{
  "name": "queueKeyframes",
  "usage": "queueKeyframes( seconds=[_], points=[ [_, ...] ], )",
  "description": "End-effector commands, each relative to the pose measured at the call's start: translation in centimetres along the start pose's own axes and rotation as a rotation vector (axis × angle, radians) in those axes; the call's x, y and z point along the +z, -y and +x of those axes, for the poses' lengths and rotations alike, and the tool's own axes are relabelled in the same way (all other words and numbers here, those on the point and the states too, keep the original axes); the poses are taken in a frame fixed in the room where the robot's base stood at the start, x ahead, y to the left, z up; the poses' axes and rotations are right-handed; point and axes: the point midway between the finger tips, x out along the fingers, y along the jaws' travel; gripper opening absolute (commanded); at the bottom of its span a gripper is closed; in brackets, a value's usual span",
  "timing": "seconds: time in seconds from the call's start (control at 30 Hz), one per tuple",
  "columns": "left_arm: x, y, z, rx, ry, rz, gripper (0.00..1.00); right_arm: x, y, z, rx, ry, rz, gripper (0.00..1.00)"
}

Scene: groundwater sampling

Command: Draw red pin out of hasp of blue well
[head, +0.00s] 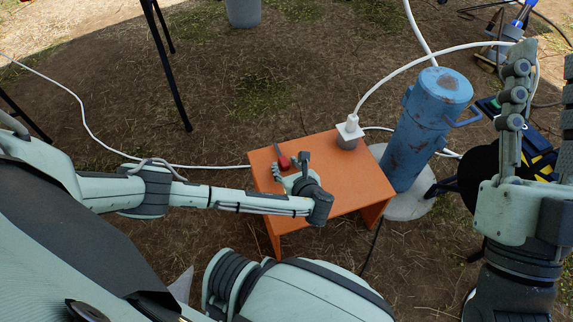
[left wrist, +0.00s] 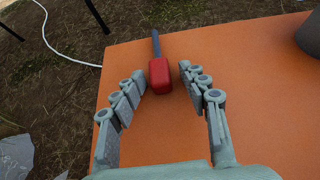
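The blue well (head: 432,125) is a rusty blue upright cylinder with a lid and a side handle, right of the orange table. I cannot make out a hasp or a red pin on it. A red-handled thing with a grey shaft (head: 283,163) lies on the table; it also shows in the left wrist view (left wrist: 160,76). I cannot tell whether it is the pin. My left gripper (head: 290,168) is open over the table, its fingers on both sides of the red handle with gaps. My right gripper (head: 543,75) is raised right of the well, its fingers apart and empty.
The orange table (head: 345,195) also carries a grey fitting with a white plug (head: 349,132), whose white cable runs up past the well. Blue and yellow gear lies behind my right arm. A grey bucket (head: 243,10) stands at the back.

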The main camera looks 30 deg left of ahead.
Motion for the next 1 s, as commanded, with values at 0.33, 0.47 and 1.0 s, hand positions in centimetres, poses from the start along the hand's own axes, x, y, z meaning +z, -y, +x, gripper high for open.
queueKeyframes(
  seconds=[0.33, 0.47, 1.0],
  points=[
    [4.4, -0.1, -2.9, -0.003, -0.006, 0.001, 0.44, 0.0, 0.0, 0.0, 0.0, 0.0, 0.0, 0.4],
    [6.6, 0.0, -4.1, -0.003, -0.001, -0.001, 0.44, 0.0, 0.0, 0.0, 0.0, 0.0, 0.0, 0.4],
    [8.7, 0.1, -5.2, -0.002, 0.004, -0.003, 0.44, 0.0, 0.0, 0.0, 0.0, 0.0, 0.0, 0.4]
  ],
)
